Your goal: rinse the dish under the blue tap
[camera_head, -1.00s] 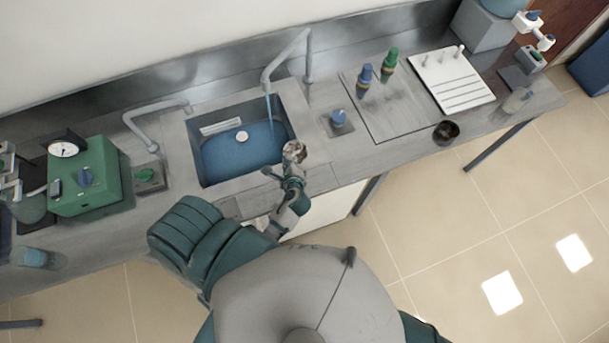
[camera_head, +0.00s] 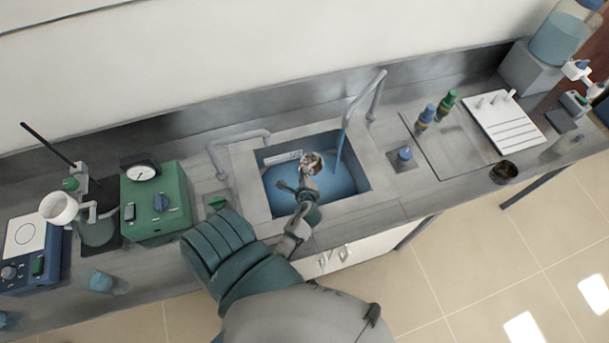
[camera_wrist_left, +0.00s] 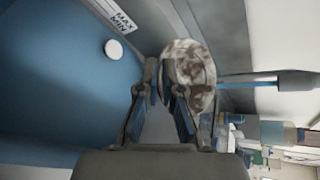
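The dish (camera_head: 312,162) is small and round with brown and white stains; it also shows in the left wrist view (camera_wrist_left: 190,78). My left gripper (camera_head: 306,178) is over the sink and appears shut on the dish's rim, seen between the fingertips (camera_wrist_left: 160,72) in the wrist view. The tap (camera_head: 363,97) at the right of the sink has a blue knob (camera_head: 404,154) beside it. A blue stream (camera_head: 339,150) falls from its spout, to the right of the dish in the head view. Contact between water and dish cannot be told. My right gripper is out of view.
The sink (camera_head: 380,178) has a blue basin with a white round drain (camera_wrist_left: 114,49). A second tap (camera_head: 240,138) with a green knob (camera_head: 217,202) stands at left, beside a green gauge box (camera_head: 160,205). Bottles (camera_head: 426,117), a white rack (camera_head: 504,120) and a dark bowl (camera_head: 504,172) are at right.

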